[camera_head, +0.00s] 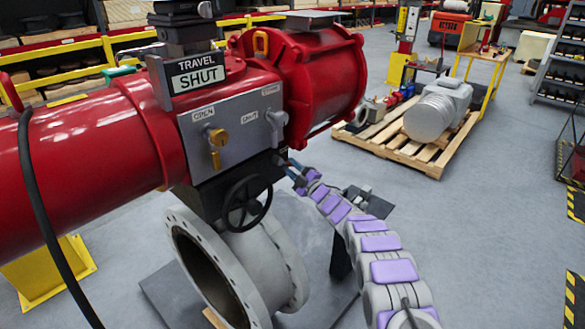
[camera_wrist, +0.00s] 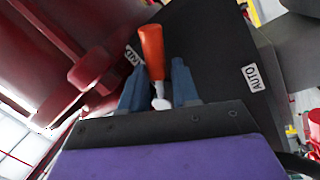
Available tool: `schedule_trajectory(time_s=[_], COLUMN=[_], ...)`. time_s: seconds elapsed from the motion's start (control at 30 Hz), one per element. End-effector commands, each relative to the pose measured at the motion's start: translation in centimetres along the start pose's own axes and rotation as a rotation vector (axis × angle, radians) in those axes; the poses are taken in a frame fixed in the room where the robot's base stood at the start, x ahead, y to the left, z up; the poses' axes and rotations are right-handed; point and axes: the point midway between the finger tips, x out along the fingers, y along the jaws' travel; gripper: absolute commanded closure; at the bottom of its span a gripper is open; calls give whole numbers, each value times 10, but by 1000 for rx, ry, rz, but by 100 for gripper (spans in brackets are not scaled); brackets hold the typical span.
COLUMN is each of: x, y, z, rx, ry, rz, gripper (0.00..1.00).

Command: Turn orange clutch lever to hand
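The orange clutch lever (camera_wrist: 152,48) shows in the wrist view, with a pale pivot end at its base. It stands against a dark housing (camera_wrist: 205,50), nearer the hand label (camera_wrist: 133,55) than the AUTO label (camera_wrist: 255,78). My gripper (camera_wrist: 157,75) has its two blue fingers apart, one on each side of the lever. Gaps show between lever and fingers, though I cannot tell how deep the lever sits between them. In the head view my gripper (camera_head: 290,170) is at the actuator's right side, its tips partly hidden. The lever is hidden there.
The red valve actuator (camera_head: 85,145) carries a grey control panel (camera_head: 235,130) and a TRAVEL SHUT indicator (camera_head: 197,75). A black handwheel (camera_head: 247,203) sits below the panel, above the grey flanged valve (camera_head: 250,265). Floor is clear at right, before a wooden pallet (camera_head: 430,160).

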Motion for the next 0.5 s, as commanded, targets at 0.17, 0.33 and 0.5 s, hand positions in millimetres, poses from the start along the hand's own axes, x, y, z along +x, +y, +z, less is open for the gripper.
schedule_trajectory(time_s=[0.17, 0.33, 0.5], x=[1, 1, -1], y=[2, 3, 4], z=[0, 0, 0], rx=[0, 0, 1], ry=[1, 1, 0], rz=[3, 5, 5], gripper=[54, 52, 52])
